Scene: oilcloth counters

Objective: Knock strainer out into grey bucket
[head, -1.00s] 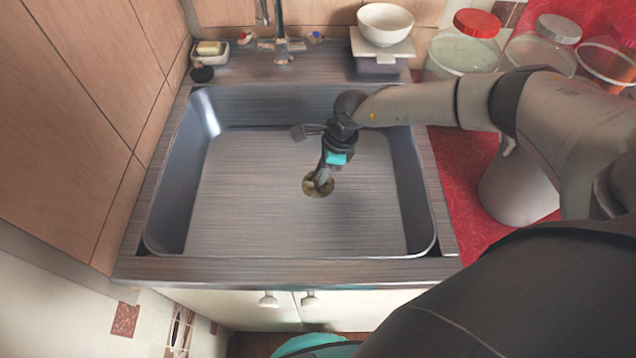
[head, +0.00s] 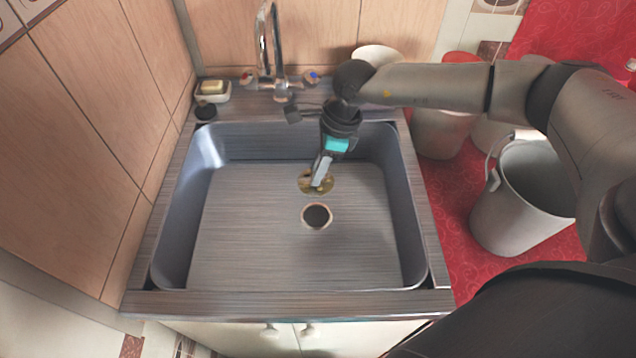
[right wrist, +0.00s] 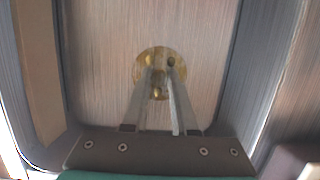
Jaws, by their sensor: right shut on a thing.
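The strainer (head: 304,182) is a round brass-coloured disc with some dark bits on it. My right gripper (head: 319,181) is shut on its middle and holds it above the sink floor. The open drain hole (head: 317,216) shows in front of it, apart from the strainer. In the right wrist view the strainer (right wrist: 142,68) sits between the fingertips of the gripper (right wrist: 161,82). The grey bucket (head: 487,215) stands on the red counter right of the sink, its handle at the left side. My left gripper is not in view.
The sink (head: 240,245) has raised walls around the strainer. A tap (head: 268,50) stands at the back, with a soap dish (head: 212,92) to its left. A white bowl (head: 377,54) and jars (head: 440,135) are partly hidden behind my right arm.

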